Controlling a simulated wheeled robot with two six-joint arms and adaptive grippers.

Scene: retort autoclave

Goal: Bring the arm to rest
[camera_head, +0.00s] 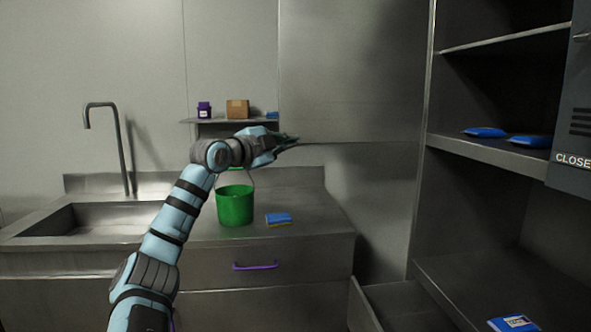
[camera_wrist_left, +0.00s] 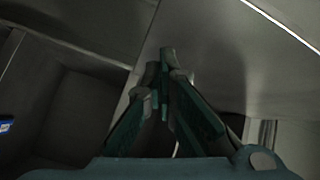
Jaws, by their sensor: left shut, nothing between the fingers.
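My left arm reaches in from the lower left in the head view. Its left gripper (camera_head: 291,140) is shut and empty, held in the air above the counter, near the lower edge of a large grey panel (camera_head: 350,70). In the left wrist view the left gripper's fingers (camera_wrist_left: 165,55) are together with nothing between them. My right gripper is in neither view.
A sink (camera_head: 100,217) is at left. Open shelves (camera_head: 500,158) with blue packets (camera_head: 485,132) are at right.

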